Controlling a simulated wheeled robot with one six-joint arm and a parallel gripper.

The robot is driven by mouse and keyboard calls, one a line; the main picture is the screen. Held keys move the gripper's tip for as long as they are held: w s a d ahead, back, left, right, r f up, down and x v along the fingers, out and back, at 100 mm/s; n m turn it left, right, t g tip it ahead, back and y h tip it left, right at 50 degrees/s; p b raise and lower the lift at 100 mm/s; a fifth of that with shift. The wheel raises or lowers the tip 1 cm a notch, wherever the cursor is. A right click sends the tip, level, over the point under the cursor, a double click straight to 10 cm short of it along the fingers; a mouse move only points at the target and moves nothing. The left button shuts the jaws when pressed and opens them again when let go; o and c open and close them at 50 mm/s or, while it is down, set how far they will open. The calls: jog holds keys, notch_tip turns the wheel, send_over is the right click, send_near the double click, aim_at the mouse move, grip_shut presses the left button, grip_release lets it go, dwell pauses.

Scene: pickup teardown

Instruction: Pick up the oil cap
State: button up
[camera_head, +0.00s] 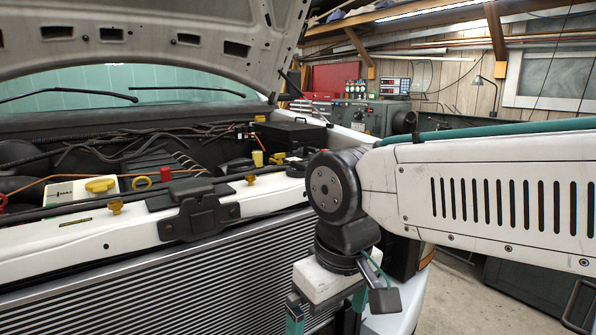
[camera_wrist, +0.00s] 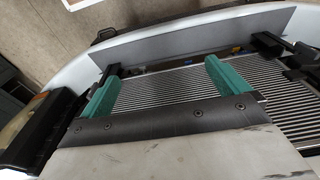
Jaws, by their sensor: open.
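A yellow cap (camera_head: 100,185) sits on a white reservoir at the left of the engine bay in the head view. I cannot tell for certain whether it is the oil cap; other small yellow fittings are nearby. My gripper (camera_head: 327,316) hangs at the front right of the radiator, well to the right of the yellow cap and lower. Its green fingers are spread apart in the wrist view (camera_wrist: 163,75), with only the radiator and front panel behind them. Nothing is between the fingers. The yellow cap does not show in the wrist view.
The raised hood (camera_head: 150,35) covers the bay from above. The white front crossbar (camera_head: 75,240) with a black latch (camera_head: 195,210) runs between my gripper and the bay. The radiator (camera_head: 160,290) is below. A black box (camera_head: 290,137) stands at the back right. Cables cross the bay.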

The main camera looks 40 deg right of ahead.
jog(key=shift+c, duration=1.2)
jog(key=shift+d, duration=0.15)
jog(key=shift+c, duration=0.4)
jog(key=t, duration=0.3)
send_near(299, 169)
jog(key=d, duration=0.1)
jog(key=shift+a+x, duration=0.2)
jog(key=shift+x, duration=3.95)
